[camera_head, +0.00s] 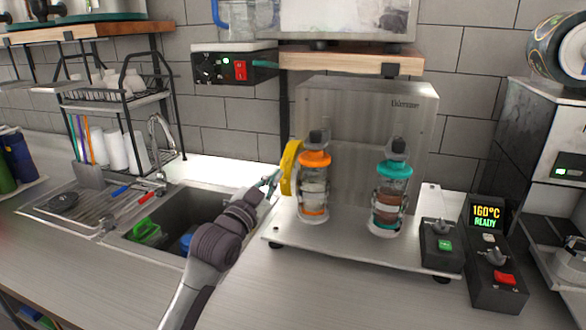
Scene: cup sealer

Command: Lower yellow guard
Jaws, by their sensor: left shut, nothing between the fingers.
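The yellow guard (289,168) is a curved yellow piece. It stands upright at the left side of the metal machine (360,110), just left of a bottle with an orange cap (314,158). My left gripper (273,182) is shut and empty. Its tips are right at the guard's left edge; I cannot tell whether they touch it. The guard's right side is partly hidden behind the orange-capped bottle. My right gripper is not in view.
A bottle with a teal cap (393,170) stands on the machine's base plate (345,247). Control boxes with a green button (444,245) and a red button (505,278) sit at the right. A sink (182,220) lies at the left. The front counter is clear.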

